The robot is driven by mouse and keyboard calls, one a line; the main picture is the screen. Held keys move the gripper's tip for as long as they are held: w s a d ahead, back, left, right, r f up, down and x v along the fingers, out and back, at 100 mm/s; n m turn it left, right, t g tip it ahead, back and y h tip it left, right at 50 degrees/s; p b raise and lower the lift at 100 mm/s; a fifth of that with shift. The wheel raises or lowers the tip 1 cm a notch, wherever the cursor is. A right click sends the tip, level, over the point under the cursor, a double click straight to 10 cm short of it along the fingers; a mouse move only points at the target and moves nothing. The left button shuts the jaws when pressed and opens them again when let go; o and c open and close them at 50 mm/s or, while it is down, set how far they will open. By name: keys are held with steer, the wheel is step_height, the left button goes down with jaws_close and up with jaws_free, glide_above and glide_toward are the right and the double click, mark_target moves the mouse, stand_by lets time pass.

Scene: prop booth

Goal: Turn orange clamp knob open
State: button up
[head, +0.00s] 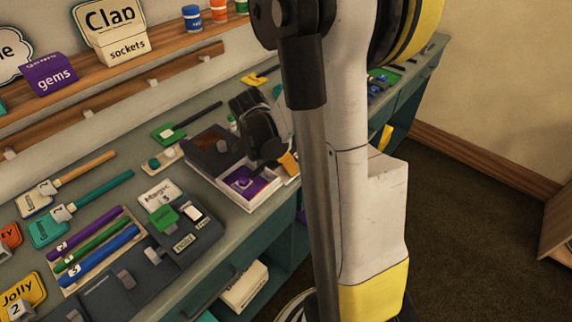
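My arm stands large in the middle of the head view and hides part of the workbench. The dark end of my arm, with my gripper (268,150), is above the right side of an open box with a purple inside. Its fingers are too small and dark to tell whether they are open or shut. A small orange piece (288,163) shows just right of the gripper, partly behind my arm. I cannot tell whether it is the clamp knob, or whether the gripper touches it. No other orange knob is clearly visible.
The bench (232,212) holds the open box (229,197), a dark case (180,258), colored rods (97,250) and paddle signs (47,232).

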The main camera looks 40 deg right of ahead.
jaws_close()
